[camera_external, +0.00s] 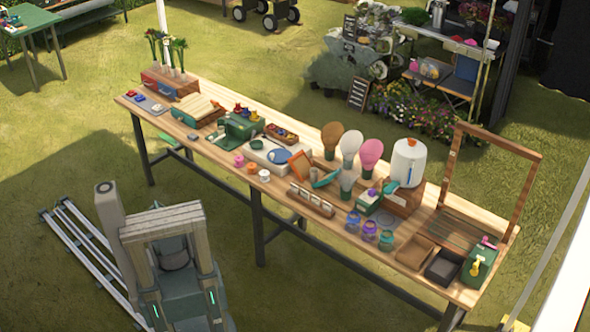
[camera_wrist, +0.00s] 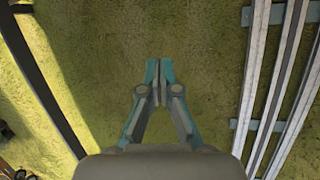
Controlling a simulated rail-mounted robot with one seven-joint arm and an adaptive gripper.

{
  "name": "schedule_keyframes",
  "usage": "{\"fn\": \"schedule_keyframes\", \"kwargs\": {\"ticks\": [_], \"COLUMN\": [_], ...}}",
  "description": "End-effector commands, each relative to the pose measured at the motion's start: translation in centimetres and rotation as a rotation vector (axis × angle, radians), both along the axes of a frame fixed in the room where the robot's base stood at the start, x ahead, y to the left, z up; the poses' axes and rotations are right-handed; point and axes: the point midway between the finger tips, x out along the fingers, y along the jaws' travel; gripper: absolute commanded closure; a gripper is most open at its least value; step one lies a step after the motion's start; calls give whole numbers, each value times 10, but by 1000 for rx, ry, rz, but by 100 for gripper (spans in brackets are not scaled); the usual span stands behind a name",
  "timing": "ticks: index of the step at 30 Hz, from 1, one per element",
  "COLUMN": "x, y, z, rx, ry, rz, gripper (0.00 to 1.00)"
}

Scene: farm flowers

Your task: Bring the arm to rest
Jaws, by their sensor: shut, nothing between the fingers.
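My gripper (camera_wrist: 158,82) shows in the wrist view, with its two teal and grey fingers together and nothing between them. It points down over bare grass. In the external view my arm is folded up at the lower left, standing on the near side of the long wooden table and apart from it. My gripper cannot be made out in that view.
The long wooden table (camera_external: 334,253) runs from upper left to lower right, crowded with flowers, boxes, jars and a white dispenser (camera_external: 407,162). Pale rails (camera_external: 88,252) lie on the grass; rails (camera_wrist: 272,80) also show at right in the wrist view. Grass between is clear.

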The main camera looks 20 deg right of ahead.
Motion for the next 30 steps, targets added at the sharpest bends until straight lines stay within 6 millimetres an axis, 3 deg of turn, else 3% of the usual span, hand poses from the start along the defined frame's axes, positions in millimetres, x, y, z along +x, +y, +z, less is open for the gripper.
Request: {"fn": "schedule_keyframes", "kwargs": {"ticks": [1, 6, 12, 15, 21, 30], "x": [-45, -158, -269, -306, -340, -341], "y": [3, 20, 35, 36, 32, 32], "z": [-2, -15, -9, -5, -6, -6], "rx": [37, 141, 215, 221, 208, 207], "ry": [35, 150, 292, 343, 396, 400], "rz": [-66, -274, -413, -440, -457, -458], "gripper": [100, 100, 100, 100, 100, 100]}}
